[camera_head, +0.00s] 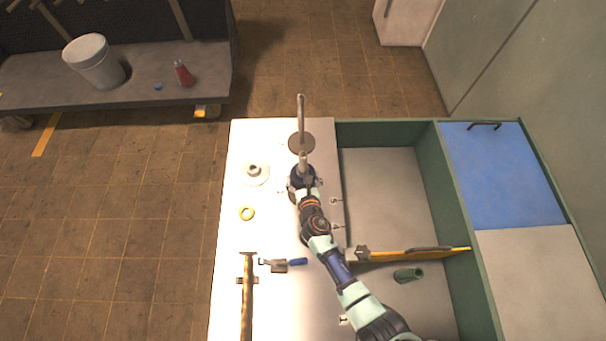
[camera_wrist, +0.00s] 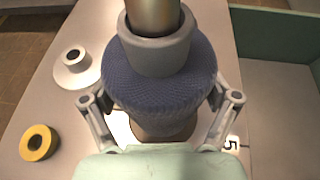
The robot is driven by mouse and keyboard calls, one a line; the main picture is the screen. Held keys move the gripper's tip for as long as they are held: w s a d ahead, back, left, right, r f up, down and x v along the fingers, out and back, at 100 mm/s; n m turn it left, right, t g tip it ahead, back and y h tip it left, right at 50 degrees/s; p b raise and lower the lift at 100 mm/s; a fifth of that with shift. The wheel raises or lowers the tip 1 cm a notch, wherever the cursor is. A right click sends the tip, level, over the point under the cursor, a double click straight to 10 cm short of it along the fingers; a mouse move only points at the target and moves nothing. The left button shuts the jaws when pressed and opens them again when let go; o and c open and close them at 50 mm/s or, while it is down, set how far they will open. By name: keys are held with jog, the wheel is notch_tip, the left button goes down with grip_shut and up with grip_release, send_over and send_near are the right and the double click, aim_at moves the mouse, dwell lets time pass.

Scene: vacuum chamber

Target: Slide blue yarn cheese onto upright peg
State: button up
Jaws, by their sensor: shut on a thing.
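The blue yarn cheese (camera_wrist: 120,75) is a dark blue, textured ring of yarn around a grey core tube (camera_wrist: 155,57). A brass-coloured peg (camera_wrist: 152,14) stands upright inside the tube and sticks out above it, so the cheese is around the peg. In the head view this peg (camera_head: 303,160) shows just above my gripper. My gripper (camera_head: 303,180) is shut on the cheese, with its fingers on both sides in the wrist view (camera_wrist: 157,118). A brownish round part shows below the cheese. Whether the cheese rests on it is hidden.
A second upright peg (camera_head: 301,112) on a round base (camera_head: 301,144) stands just behind. A green-walled bin (camera_head: 430,165) is right.

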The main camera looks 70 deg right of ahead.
jog(key=shift+f+b, duration=0.4)
jog(key=shift+f, duration=0.2)
jog(key=o, duration=1.2)
jog(key=shift+r, duration=0.1)
jog(key=v, duration=1.2)
